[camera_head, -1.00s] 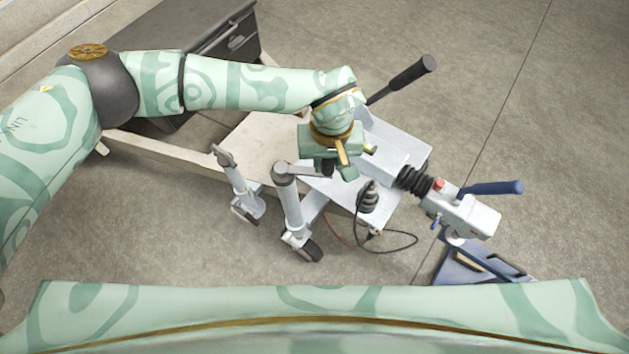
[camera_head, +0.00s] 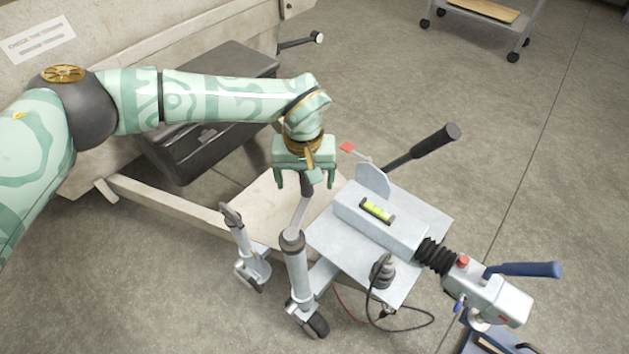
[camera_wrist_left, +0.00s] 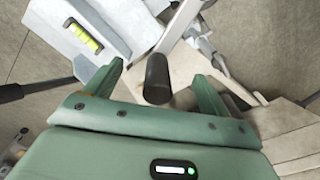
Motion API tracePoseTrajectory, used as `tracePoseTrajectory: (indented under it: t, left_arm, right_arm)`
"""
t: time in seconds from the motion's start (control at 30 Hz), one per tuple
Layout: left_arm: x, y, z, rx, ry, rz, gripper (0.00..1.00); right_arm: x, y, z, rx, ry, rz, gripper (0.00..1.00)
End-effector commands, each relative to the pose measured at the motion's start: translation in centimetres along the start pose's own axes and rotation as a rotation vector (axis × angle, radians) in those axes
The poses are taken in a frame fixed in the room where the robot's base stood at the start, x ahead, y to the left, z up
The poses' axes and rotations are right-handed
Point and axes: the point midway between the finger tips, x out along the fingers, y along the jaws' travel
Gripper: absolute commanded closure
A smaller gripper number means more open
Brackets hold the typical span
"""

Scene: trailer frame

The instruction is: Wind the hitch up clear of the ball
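The hitch head (camera_head: 497,300) is grey with a blue lever and a red button, at the lower right of the head view. The ball under it is hidden. The jockey wheel post (camera_head: 297,268) stands at the centre, with a crank arm (camera_head: 301,212) pointing up the picture. My left gripper (camera_head: 306,184) is over the crank's end. In the left wrist view, the crank's dark grip (camera_wrist_left: 157,80) stands between my open fingers, with gaps at both sides. My right gripper is not in view.
A second post with a wheel (camera_head: 247,255) stands left of the jockey wheel. The spirit level (camera_head: 377,210) lies on the grey drawbar housing. A black handbrake lever (camera_head: 425,147) sticks up behind it. A dark toolbox (camera_head: 215,140) is under my arm. A cable hangs near the drawbar.

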Motion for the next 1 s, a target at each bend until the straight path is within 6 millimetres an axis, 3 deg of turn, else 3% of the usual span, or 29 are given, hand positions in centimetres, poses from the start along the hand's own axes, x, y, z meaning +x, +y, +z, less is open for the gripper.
tracePoseTrajectory:
  t: [0.37, 0.83, 1.0]
  left_arm:
    - [-0.4, 0.1, 0.2, 0.002, -0.004, 0.001, 0.0]
    - [-7.0, 0.1, 0.2, 0.002, -0.002, 0.0, 0.0]
    - [-8.0, 0.1, 0.3, 0.003, -0.006, 0.0, 0.0]
  right_arm:
    - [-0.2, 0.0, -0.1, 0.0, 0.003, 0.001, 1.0]
    - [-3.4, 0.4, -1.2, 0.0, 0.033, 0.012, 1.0]
    - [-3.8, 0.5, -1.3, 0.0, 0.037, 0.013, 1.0]
